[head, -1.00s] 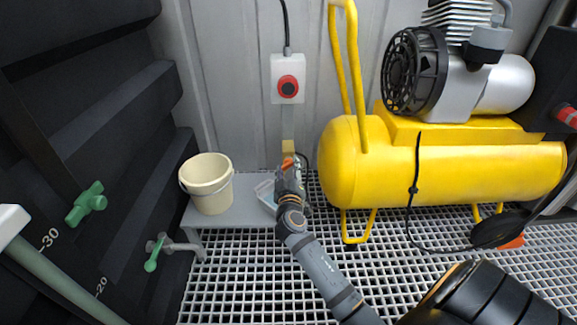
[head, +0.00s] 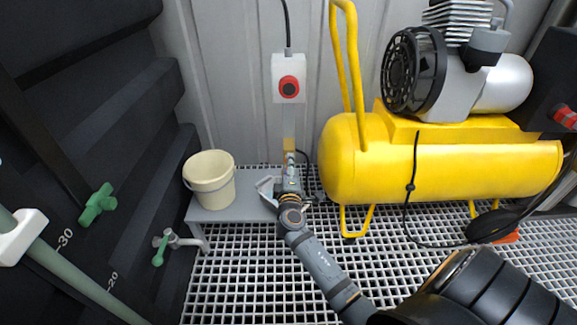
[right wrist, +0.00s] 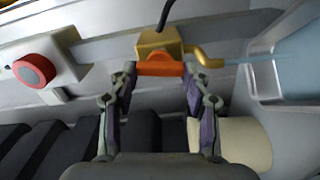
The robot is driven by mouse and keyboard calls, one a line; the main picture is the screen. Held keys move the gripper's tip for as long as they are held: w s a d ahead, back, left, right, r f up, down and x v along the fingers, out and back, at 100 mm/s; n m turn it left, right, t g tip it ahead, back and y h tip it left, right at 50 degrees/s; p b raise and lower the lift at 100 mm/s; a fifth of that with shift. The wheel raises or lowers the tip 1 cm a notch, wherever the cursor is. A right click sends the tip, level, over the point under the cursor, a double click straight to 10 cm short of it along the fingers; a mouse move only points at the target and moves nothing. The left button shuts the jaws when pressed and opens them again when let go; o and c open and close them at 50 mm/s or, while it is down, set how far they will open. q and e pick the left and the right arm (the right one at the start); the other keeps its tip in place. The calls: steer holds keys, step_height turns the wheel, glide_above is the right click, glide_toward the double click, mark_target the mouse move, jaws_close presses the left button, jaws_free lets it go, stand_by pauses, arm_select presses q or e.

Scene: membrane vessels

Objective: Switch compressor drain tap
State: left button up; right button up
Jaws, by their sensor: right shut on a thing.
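The drain tap is a brass body (head: 289,145) low on the wall strip under the red-button box, left of the yellow compressor (head: 440,172). In the right wrist view the brass body (right wrist: 158,42) has an orange-red handle (right wrist: 160,69) and a bent spout to its right. My right gripper (head: 290,162) is at the tap; its fingers (right wrist: 160,78) are shut on the handle, one at each end. In the head view the gripper hides the handle. A pale streak runs from the spout in the wrist view. My left gripper is not in view.
A cream bucket (head: 210,182) stands on a grey bench (head: 240,212), left of my right gripper. A small pale tray (head: 267,187) lies beside the gripper. A box with a red button (head: 289,87) is above. Green-handled valves (head: 97,204) are on the dark left wall. Grating covers the floor.

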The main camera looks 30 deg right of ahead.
stand_by(0.4)
steer(key=o, duration=1.2)
steer(key=shift+c, duration=0.2)
steer(key=v, duration=0.7)
steer(key=shift+s, duration=0.25)
steer(key=shift+a, duration=0.15)
